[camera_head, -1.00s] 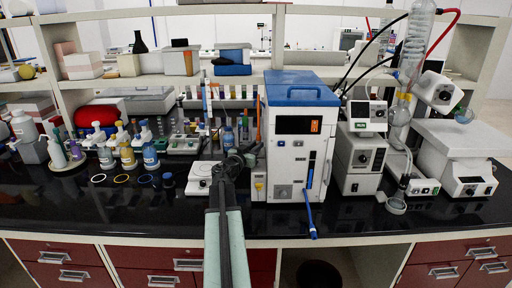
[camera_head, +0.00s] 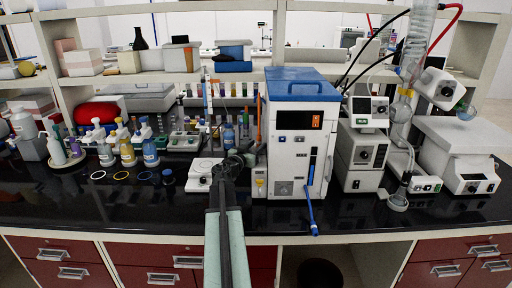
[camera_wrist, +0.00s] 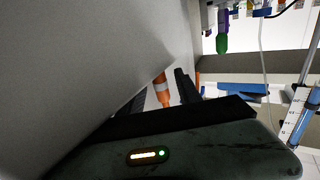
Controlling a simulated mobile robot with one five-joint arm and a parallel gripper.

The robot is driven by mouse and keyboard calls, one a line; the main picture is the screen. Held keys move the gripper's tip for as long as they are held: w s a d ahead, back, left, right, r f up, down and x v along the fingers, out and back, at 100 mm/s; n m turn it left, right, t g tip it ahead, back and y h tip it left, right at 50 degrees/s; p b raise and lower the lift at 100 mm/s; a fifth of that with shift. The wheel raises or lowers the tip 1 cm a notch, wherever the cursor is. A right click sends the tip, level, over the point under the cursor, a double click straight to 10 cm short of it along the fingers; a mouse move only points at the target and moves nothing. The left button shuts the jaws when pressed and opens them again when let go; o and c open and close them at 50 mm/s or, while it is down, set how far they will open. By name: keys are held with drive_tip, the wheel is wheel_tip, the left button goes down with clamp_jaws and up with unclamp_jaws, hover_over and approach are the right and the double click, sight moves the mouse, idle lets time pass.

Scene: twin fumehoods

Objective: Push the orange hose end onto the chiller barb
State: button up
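The chiller (camera_head: 302,150) is a white box with a blue top, standing on the black bench right of centre. An upright orange piece (camera_head: 258,124), perhaps the hose end, shows at its left side. My gripper (camera_head: 236,158) is low beside the chiller's left side, and its fingers are small and dark there. In the wrist view, an orange piece with a pale band (camera_wrist: 162,88) shows between the two dark fingers of my gripper (camera_wrist: 164,84). The fingers look apart, with gaps beside the piece. A large grey surface fills the left. I cannot make out the barb.
A blue hose (camera_head: 310,212) hangs from the chiller's front over the bench edge. A white flat device (camera_head: 202,174) lies left of my gripper. Bottles (camera_head: 150,150) stand farther left. White instruments (camera_head: 362,155) stand close on the chiller's right.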

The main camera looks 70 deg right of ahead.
drive_tip(key=w+a, duration=0.1)
drive_tip(key=a, duration=0.6)
drive_tip(key=shift+w+a, duration=0.15)
drive_tip(key=shift+a, duration=0.2)
